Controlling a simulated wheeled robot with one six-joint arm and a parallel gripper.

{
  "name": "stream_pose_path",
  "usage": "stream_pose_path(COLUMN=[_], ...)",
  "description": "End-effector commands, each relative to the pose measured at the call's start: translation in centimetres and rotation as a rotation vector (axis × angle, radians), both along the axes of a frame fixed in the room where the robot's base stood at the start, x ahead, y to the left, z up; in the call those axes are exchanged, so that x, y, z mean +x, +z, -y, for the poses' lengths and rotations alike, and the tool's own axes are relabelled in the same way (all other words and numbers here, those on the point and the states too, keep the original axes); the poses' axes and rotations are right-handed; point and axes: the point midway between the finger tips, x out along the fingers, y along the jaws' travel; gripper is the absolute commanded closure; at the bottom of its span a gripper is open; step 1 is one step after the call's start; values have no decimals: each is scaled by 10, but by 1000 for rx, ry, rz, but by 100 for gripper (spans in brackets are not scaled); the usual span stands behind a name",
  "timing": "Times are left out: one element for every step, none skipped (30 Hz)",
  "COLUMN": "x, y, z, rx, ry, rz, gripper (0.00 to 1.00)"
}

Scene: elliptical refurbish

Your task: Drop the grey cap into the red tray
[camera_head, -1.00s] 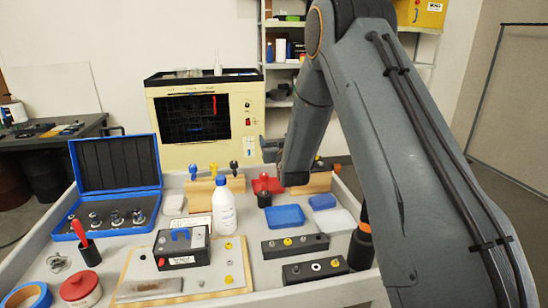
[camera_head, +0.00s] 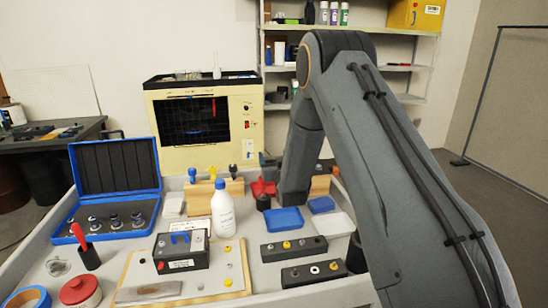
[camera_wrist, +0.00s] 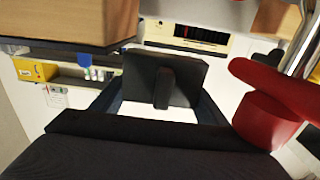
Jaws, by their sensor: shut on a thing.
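My gripper (camera_head: 268,160) is partly behind my forearm in the head view, near the front of the beige machine. It is shut. In the wrist view a dark grey piece with a short stem (camera_wrist: 165,82) sits between the dark jaws; I take it for the grey cap, though its outline is hard to separate from the jaws. I cannot make out a red tray for certain. A red object (camera_head: 262,187) stands on the bench below the gripper, partly hidden. A large red rounded shape (camera_wrist: 268,120) shows at the right of the wrist view.
Blue trays (camera_head: 284,220) and a white tray (camera_head: 334,224) lie beside my arm. A white bottle (camera_head: 222,210) stands left of them. A wooden rack (camera_head: 203,198) holds coloured knobs. A blue open case (camera_head: 115,168) and a beige machine (camera_head: 240,118) stand behind.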

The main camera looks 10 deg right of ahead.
Motion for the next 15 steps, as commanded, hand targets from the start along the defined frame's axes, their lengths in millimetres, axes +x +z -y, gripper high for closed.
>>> stream_pose_path(x=[0, 0, 0, 0, 0, 0, 0, 0, -1, -1, -1, -1, -1, -2, -2], y=[-2, -3, -4, -5, -6, -8, -9, -9, -9, -10, -10, -11, -11, -12, -12], z=[0, 0, 0, 0, 0, 0, 0, 0, 0, 0, 0, 0, 0, 0, 0], rx=[0, 0, 0, 0, 0, 0, -1, -1, -1, -1, -2, -2, -2, -2, -3], ry=[0, 0, 0, 0, 0, 0, 0, 0, 0, 0, 0, 0, 0, 0, 0], rz=[0, 0, -1, -1, -1, -3, -3, -4, -5, -6, -7, -8, -9, -10, -11], gripper=[87, 87, 87, 87, 87, 87, 87, 87, 87, 30, 24, 18, 14, 14, 14])
